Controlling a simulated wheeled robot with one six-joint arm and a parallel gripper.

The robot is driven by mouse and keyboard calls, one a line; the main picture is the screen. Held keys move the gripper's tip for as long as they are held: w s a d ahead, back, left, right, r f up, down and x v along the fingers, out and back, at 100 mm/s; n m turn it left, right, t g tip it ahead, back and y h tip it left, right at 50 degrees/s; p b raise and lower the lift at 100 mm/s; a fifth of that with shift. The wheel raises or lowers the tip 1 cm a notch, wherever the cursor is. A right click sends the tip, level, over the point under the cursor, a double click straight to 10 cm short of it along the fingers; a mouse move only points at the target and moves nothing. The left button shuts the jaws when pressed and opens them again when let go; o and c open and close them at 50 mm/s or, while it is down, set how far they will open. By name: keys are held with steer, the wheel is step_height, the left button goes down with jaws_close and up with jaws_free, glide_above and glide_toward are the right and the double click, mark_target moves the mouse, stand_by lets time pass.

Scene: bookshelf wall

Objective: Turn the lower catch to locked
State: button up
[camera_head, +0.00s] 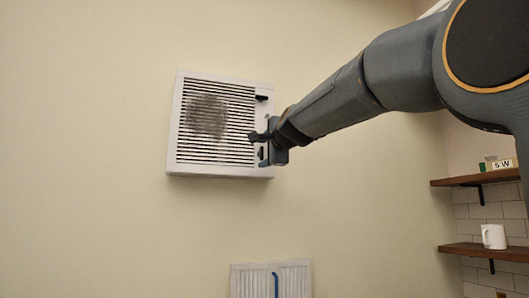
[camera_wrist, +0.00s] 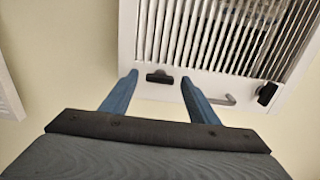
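A white slatted vent panel (camera_head: 174,135) is on the wall; its frame fills the upper right of the wrist view (camera_wrist: 128,35). Two black catches sit along its right side. The upper catch (camera_head: 261,98) lies about crosswise in the head view and looks slanted in the wrist view (camera_wrist: 266,93). The lower catch (camera_head: 261,152) looks about upright, lengthwise along the frame edge, and is partly beside my gripper (camera_head: 262,147). In the wrist view the lower catch (camera_wrist: 158,77) shows between the two blue fingertips of my gripper (camera_wrist: 158,81). The fingers are apart; I cannot tell contact.
A grey bent handle (camera_wrist: 225,99) is between the catches. A dark smudge (camera_head: 206,115) marks the slats. Below is a white ribbed unit (camera_head: 249,281) with a blue strip. Wooden shelves (camera_head: 480,178) with a mug (camera_head: 494,237) and a box stand right. The wall left is clear.

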steer(key=c, duration=1)
steer(key=shift+n, duration=0.3)
steer(key=n+b, duration=0.2)
steer(key=n, duration=0.2)
steer(key=shift+f+b, duration=0.1)
steer(key=shift+b, duration=0.25)
steer(key=n+b, duration=0.2)
steer(key=n, duration=0.2)
steer(key=n+b, duration=0.3)
steer(key=n, duration=0.1)
steer(key=shift+n, duration=0.3)
steer(key=n+b, duration=0.2)
steer(key=n, duration=0.2)
steer(key=shift+n+b, duration=0.3)
steer(key=shift+b, duration=0.1)
